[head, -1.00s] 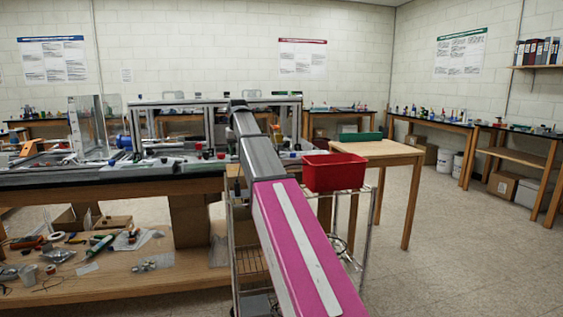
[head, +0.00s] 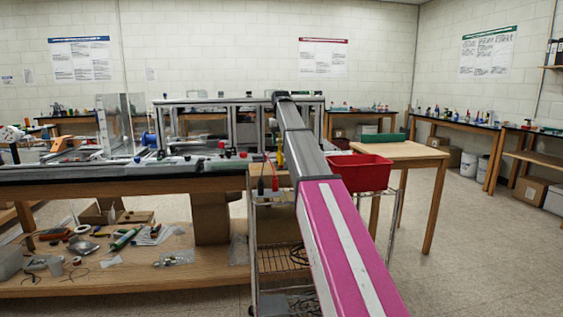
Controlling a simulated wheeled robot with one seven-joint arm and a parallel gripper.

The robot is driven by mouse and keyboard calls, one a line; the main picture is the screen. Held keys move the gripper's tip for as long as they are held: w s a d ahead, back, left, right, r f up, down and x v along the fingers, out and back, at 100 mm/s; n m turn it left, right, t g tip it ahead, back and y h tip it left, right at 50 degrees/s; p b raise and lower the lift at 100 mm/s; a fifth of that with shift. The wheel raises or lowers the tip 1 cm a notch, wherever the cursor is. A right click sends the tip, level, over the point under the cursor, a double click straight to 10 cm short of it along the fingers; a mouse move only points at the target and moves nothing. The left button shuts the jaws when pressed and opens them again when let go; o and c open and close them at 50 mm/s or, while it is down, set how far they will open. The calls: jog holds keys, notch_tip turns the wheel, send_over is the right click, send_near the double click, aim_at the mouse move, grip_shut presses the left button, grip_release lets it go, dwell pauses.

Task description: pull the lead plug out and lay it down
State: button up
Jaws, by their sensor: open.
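My pink and grey arm reaches from the bottom right up to a dark joint above the bench. My gripper does not show; the far end of the arm is hidden behind its own links. Just left of the arm, at the wire cart, small lead ends hang: a dark one (head: 261,187) and a red one (head: 275,184), with thin wires above them. A yellow piece (head: 280,152) shows close to the arm. Which of these is the lead plug, and whether it sits in a socket, I cannot tell.
The extrusion frame (head: 197,101) stands on the dark bench (head: 120,173) with red, black and green knobs nearby. A red bin (head: 358,172) sits right of the arm. A wooden table (head: 405,150) stands behind it. Open floor (head: 470,240) lies to the right.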

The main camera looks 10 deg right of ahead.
aim_at(281, 164)
jog(key=shift+f, duration=4.25)
jog(key=shift+c, duration=0.3)
grip_shut()
jog(key=shift+r, duration=0.2)
jog(key=shift+r, duration=2.8)
jog(key=shift+a, duration=0.2)
